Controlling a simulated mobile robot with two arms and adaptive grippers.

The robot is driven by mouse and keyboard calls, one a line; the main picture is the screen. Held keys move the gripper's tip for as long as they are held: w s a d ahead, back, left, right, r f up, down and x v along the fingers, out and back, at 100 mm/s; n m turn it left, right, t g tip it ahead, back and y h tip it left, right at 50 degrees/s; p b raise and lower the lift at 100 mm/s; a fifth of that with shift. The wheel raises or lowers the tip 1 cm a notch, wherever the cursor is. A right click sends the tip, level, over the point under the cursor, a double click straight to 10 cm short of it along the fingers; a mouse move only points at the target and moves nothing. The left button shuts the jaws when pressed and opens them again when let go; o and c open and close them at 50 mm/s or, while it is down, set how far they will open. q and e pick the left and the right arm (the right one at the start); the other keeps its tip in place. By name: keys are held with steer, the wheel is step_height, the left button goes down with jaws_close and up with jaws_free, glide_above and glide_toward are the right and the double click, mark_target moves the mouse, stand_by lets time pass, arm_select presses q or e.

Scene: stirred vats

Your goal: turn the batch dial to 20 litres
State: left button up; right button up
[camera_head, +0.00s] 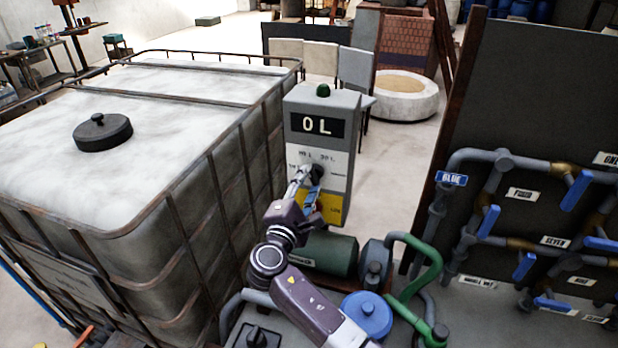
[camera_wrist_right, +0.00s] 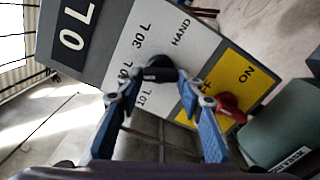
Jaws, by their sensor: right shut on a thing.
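The batch panel (camera_head: 322,150) is a grey box with a display (camera_head: 317,125) reading 0 L and a green button on top. Its black dial (camera_wrist_right: 158,68) sits on a white plate marked 10 L, 30 L and HAND; another mark between 10 L and 30 L is partly covered. My right gripper (camera_wrist_right: 157,75) has its blue fingers on either side of the dial and is shut on it. In the head view my right gripper (camera_head: 309,176) hides most of the dial. Which mark the dial points to I cannot tell. My left gripper is not in view.
A red switch (camera_wrist_right: 231,105) on a yellow OFF/ON plate sits beside my right finger. A large caged tank (camera_head: 160,90) stands left of the panel. A green motor (camera_head: 330,254) and pipes lie below. A pipe board (camera_head: 540,110) with blue valves stands right.

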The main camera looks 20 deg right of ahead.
steer(key=shift+a+f+n, duration=0.1)
steer(key=shift+f+n, duration=0.15)
steer(key=shift+n, duration=0.15)
steer(key=o, duration=1.2)
steer(key=shift+c, duration=0.2)
steer(key=shift+r, duration=0.15)
steer(key=shift+s, duration=0.1)
steer(key=v, duration=1.2)
steer(key=shift+a, duration=0.1)
